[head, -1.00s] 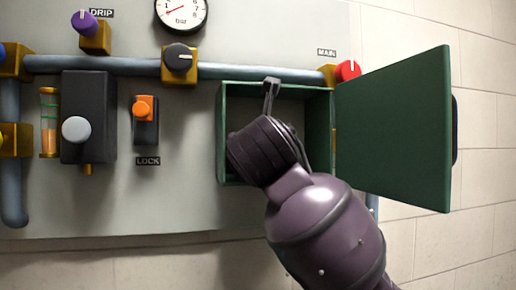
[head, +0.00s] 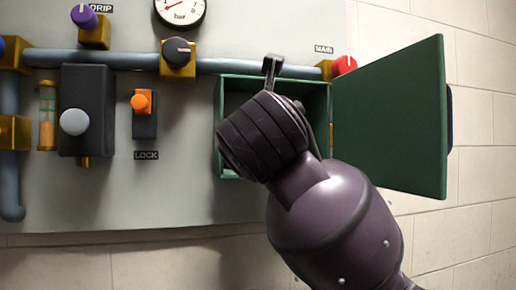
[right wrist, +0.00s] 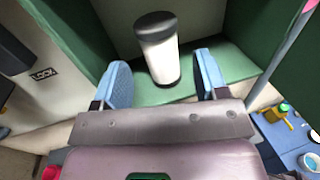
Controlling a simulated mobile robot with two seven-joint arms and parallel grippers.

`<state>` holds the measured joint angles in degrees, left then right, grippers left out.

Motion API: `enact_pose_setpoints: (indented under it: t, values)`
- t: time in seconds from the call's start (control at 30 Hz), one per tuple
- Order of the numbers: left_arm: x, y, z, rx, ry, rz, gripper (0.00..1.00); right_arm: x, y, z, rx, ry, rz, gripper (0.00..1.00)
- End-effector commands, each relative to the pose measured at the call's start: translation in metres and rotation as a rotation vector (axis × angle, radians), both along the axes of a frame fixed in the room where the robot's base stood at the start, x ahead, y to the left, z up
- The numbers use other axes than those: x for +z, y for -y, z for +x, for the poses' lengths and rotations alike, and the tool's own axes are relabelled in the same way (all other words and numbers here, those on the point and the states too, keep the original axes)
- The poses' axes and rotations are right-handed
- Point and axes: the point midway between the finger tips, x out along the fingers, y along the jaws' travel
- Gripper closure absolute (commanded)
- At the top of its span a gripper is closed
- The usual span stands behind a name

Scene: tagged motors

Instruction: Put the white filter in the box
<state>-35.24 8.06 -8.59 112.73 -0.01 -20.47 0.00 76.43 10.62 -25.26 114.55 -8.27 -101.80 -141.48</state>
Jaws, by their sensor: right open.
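The white filter (right wrist: 160,56) is a white cylinder with dark end caps. It stands upright on the floor of the green box (right wrist: 222,60) in the right wrist view. My right gripper (right wrist: 163,72) is open, with its blue-padded fingers spread on either side of the filter's near side and gaps showing. In the head view the box (head: 224,150) is on the wall panel, and my right arm covers much of its opening. The filter is hidden there. My left gripper is not in view.
The box's green door (head: 390,118) stands open to the right. A pipe (head: 120,60) with valves runs above the box. An orange lock switch (head: 143,103) and a dark pump-like unit (head: 87,110) are to its left. A blue surface with small items (right wrist: 285,130) lies below.

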Motion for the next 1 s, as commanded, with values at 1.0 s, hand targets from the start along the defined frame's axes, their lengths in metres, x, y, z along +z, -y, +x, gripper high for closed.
enact_pose_setpoints:
  t: [1.0]
  values:
    - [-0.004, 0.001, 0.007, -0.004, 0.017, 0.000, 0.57, 0.000, 0.005, -0.056, 0.000, 0.000, 0.000, 0.33]
